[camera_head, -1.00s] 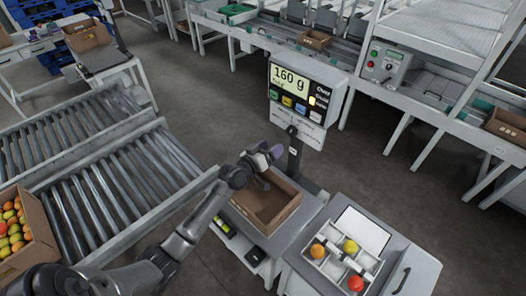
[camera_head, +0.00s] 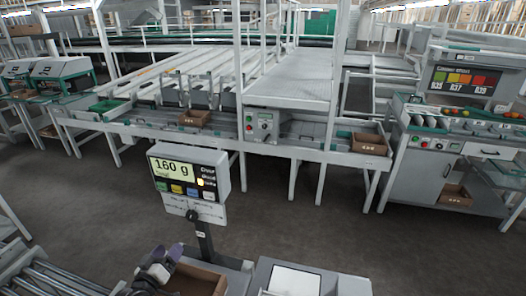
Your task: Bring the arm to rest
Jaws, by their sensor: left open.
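My left gripper (camera_head: 170,254) shows at the bottom of the head view, left of centre, with purplish fingertips. It is open, and I see nothing held in it. It is over or beside an open cardboard box (camera_head: 205,272) under the scale display; the exact height is unclear. Most of my left arm is cut off by the lower edge. My right gripper is not in view.
The scale display (camera_head: 188,170) on its post reads 160 g and rises close behind the gripper. A grey cabinet with a white panel (camera_head: 293,281) stands to the right. Rollers (camera_head: 40,280) are at lower left. Open floor (camera_head: 290,225) lies before the sorting line.

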